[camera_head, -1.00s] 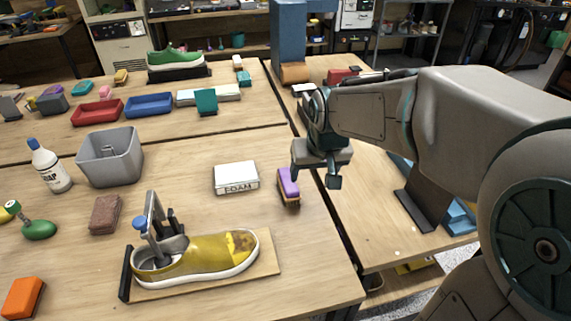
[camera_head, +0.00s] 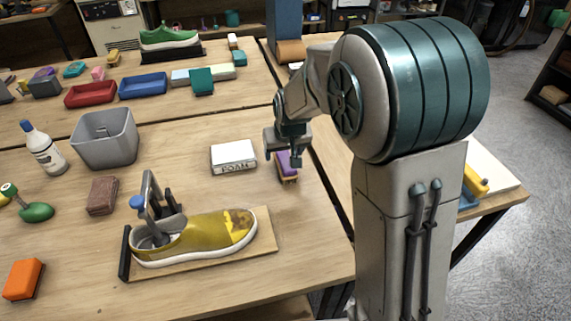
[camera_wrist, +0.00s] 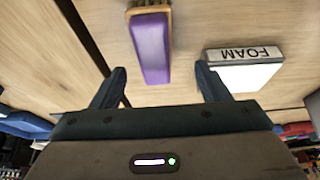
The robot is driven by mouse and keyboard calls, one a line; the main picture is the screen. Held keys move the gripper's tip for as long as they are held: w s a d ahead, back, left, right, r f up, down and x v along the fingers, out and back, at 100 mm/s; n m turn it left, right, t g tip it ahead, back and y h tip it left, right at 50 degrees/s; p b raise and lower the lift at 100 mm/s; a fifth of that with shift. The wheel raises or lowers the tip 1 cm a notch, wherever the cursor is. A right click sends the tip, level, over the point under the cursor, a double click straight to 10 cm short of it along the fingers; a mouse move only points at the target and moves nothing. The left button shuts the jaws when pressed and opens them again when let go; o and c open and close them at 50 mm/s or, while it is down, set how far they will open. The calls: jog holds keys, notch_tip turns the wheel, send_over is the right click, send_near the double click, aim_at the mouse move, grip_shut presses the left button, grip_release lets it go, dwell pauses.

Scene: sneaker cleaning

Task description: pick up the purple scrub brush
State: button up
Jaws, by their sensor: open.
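The purple scrub brush (camera_head: 286,168) lies on the wooden table near its right edge, just right of the white foam block. In the head view my gripper (camera_head: 282,158) is just behind and above it and covers part of it. In the wrist view the brush (camera_wrist: 152,48) shows its purple back, with tan bristles along one side and end. My gripper's two fingers (camera_wrist: 160,85) are spread apart with nothing between them. The brush lies ahead of the fingertips, roughly centred between them, slightly to the left.
The white foam block (camera_head: 233,157) stands close left of the brush; it also shows near the right finger in the wrist view (camera_wrist: 243,74). A yellow shoe (camera_head: 205,238) on a board is in front. A grey bin (camera_head: 106,140) is further left. A gap separates the tables at right.

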aim_at(286, 159)
jog(key=x, duration=0.2)
jog(key=d+x, duration=0.1)
jog(key=x, duration=0.1)
jog(key=shift+w, duration=0.1)
jog(key=shift+w+a+f, duration=0.15)
jog(key=shift+w+f, duration=0.05)
jog(key=shift+f, duration=0.35)
jog(key=shift+f, duration=0.2)
jog(key=shift+c, duration=0.3)
jog(key=c, duration=1)
